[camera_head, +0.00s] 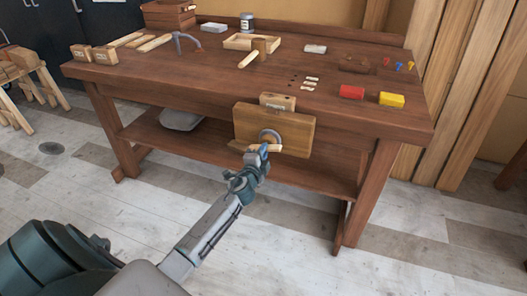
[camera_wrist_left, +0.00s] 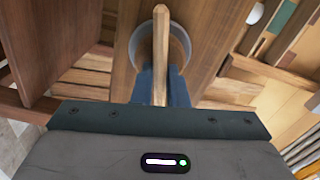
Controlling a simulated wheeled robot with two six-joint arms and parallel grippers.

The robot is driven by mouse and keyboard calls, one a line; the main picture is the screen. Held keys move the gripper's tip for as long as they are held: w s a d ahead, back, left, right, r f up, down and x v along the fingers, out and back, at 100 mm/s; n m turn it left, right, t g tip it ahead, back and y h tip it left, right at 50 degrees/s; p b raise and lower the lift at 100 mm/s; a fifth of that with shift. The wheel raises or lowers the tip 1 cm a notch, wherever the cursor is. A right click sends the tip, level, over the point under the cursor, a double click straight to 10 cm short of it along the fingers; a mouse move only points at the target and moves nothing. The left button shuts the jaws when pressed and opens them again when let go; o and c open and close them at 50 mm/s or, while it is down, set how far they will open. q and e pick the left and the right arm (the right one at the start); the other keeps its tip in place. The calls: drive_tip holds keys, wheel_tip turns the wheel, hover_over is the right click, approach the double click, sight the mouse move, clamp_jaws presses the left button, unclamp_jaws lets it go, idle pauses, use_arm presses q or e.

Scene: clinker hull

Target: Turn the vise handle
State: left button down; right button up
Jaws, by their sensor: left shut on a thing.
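The vise on the front of the workbench has a wooden jaw board (camera_head: 300,134) with a round grey metal hub (camera_head: 268,135). A light wooden handle bar (camera_head: 238,146) crosses in front of the hub, roughly level in the head view. My left gripper (camera_head: 262,150) is at the handle, with its fingers shut on the bar. In the left wrist view the handle (camera_wrist_left: 161,50) runs up between the blue fingers of the gripper (camera_wrist_left: 160,85), with the grey hub ring (camera_wrist_left: 184,42) behind it. My right gripper is not in view.
The workbench top (camera_head: 200,75) holds a wooden frame (camera_head: 238,42), a red block (camera_head: 352,92), a yellow block (camera_head: 391,99) and a can (camera_head: 247,22). A lower shelf (camera_head: 215,145) lies behind the vise. The floor in front is clear.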

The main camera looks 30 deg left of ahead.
use_arm(q)
drive_tip(key=shift+s+f+m, duration=0.1)
drive_tip(key=shift+f+m, duration=0.2)
drive_tip(key=shift+m, duration=0.6)
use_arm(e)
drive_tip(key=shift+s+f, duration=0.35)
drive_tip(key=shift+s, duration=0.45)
use_arm(q)
drive_tip(key=shift+f, duration=0.1)
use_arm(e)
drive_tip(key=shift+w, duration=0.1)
use_arm(q)
drive_tip(key=c, duration=1.5)
unclamp_jaws()
drive_tip(key=shift+d, duration=0.1)
drive_tip(key=shift+o, duration=0.2)
drive_tip(key=shift+r, duration=0.2)
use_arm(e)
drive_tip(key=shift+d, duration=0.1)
use_arm(q)
drive_tip(key=shift+s, duration=0.15)
